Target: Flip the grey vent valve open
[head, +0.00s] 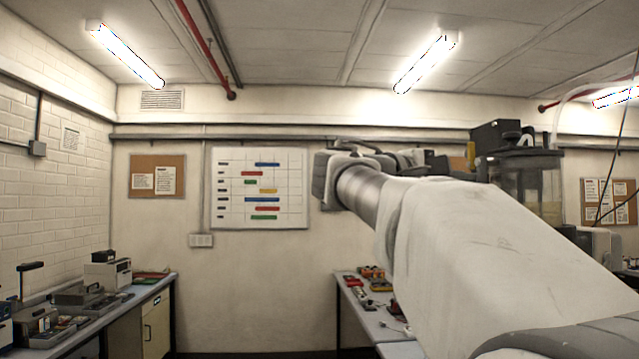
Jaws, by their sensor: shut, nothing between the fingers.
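A clear cylinder (535,190) with a dark lid (520,154) stands at the right of the head view, partly behind my arm. A small dark grey fitting (513,138) sits on the lid. It may be the vent valve, but its lever position is too small to tell. My arm reaches in from the lower right, and its wrist is at the middle of the view. My gripper (428,159) is partly hidden behind the arm and points right, toward the cylinder, at about lid height. It is shut and empty, and seems apart from the lid.
A black box (495,132) stands by the lid, and a pale hose (562,105) rises beside it. A bench with several tools (372,285) lies below my arm. Another bench (150,285) with equipment stands at the left. The floor between the benches looks free.

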